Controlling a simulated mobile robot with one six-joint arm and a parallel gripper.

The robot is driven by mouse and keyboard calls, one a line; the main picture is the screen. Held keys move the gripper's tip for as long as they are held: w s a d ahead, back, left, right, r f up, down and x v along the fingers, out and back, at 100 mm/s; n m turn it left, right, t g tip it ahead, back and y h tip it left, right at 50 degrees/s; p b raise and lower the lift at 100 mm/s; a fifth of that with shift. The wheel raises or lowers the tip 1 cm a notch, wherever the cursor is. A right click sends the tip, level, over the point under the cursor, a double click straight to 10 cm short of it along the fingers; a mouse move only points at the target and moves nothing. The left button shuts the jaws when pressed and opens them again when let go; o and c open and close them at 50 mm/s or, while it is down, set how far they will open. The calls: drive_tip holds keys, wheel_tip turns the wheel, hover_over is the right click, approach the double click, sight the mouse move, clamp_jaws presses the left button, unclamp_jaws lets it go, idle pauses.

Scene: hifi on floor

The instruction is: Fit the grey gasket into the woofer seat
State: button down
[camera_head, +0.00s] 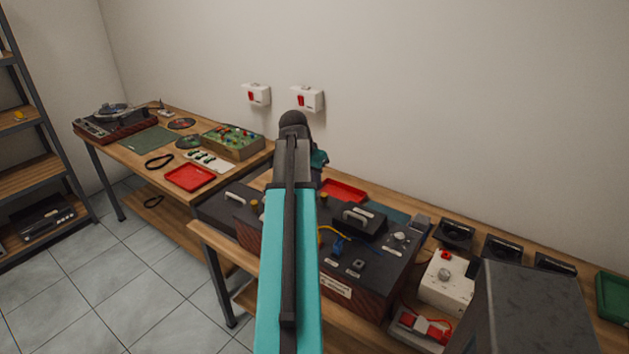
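My teal and black arm reaches up through the middle of the view and covers part of the benches. A small teal part of my wrist shows just right of the arm's far end, but no gripper fingers can be seen. I cannot make out a grey gasket or a woofer seat. A large dark hifi unit (357,283) with wood-coloured sides stands on the right bench, partly behind my arm. On its top are a handled black block (358,217), a knob (400,237), and blue and yellow wires.
The left bench holds a turntable (117,122), a green circuit box (233,141), a red tray (190,177) and a black loop (159,162). Black speaker-like units (455,234) and a white box (446,281) stand right.

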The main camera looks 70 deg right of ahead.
drive_tip(key=shift+f+b, duration=0.7)
drive_tip(key=shift+f, duration=0.6)
drive_tip(key=shift+a+f+b, duration=0.1)
drive_tip(key=shift+f+b, duration=1.1)
drive_tip(key=shift+f, duration=1.6)
idle(0.3)
drive_tip(key=c, duration=1.7)
unclamp_jaws()
drive_tip(key=shift+c, duration=0.2)
drive_tip(key=b+v, duration=0.2)
drive_tip(key=v, duration=1.1)
drive_tip(key=shift+a+r, duration=0.2)
drive_tip(key=shift+r, duration=0.1)
